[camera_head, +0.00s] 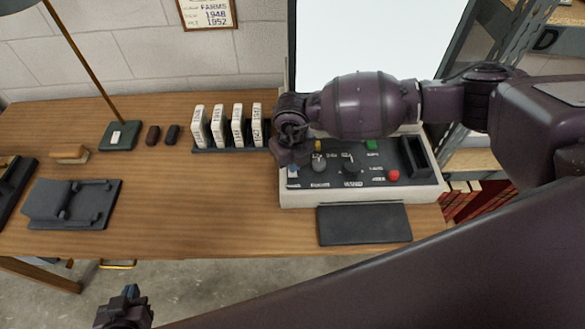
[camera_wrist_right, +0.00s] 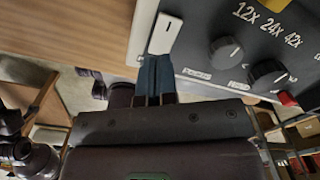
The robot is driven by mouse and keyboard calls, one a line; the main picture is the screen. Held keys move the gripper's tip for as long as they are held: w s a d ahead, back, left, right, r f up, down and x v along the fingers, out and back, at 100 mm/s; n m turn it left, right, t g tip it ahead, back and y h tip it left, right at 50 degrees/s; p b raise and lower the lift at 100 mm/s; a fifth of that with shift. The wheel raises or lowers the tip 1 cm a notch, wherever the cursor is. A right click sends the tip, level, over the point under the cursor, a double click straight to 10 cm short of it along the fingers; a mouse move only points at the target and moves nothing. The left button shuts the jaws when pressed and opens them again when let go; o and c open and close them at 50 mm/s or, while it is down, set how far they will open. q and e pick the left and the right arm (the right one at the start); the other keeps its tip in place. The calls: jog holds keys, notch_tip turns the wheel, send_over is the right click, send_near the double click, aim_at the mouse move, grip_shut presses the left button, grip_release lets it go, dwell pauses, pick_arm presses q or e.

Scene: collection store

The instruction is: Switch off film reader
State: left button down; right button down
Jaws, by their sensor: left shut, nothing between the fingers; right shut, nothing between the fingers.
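The film reader (camera_head: 430,193) stands at the right of the table, with a large blank white screen (camera_head: 365,40) above a dark control panel. The panel has knobs, a green button (camera_head: 372,144) and a red button (camera_head: 393,175). My right gripper (camera_head: 293,165) is over the panel's left end and partly hides it. In the right wrist view its blue-grey fingers (camera_wrist_right: 156,78) are shut and empty, at the lower end of a white rocker switch (camera_wrist_right: 166,35). I cannot tell if they touch it. My left gripper (camera_head: 130,292) is shut and empty, low in front of the table.
A dark pad (camera_head: 364,224) lies before the reader. White labelled boxes (camera_head: 219,128) stand in a rack to its left. A lamp base (camera_head: 120,135), a brush (camera_head: 70,153) and a black device (camera_head: 72,204) are further left. The table's front middle is clear.

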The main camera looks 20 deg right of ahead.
jog(key=shift+f, duration=0.15)
dwell(0.4)
jog(key=shift+f+b, duration=0.4)
jog(key=shift+f, duration=0.05)
dwell(0.4)
jog(key=shift+f+b, duration=0.3)
jog(key=shift+f, duration=0.25)
dwell(0.3)
jog(key=shift+f, duration=0.2)
jog(key=shift+r, duration=0.1)
jog(key=shift+r, duration=0.2)
jog(key=shift+r+p, duration=0.7)
jog(key=shift+r, duration=0.2)
jog(key=shift+r+p, duration=1.55)
jog(key=shift+r, duration=0.8)
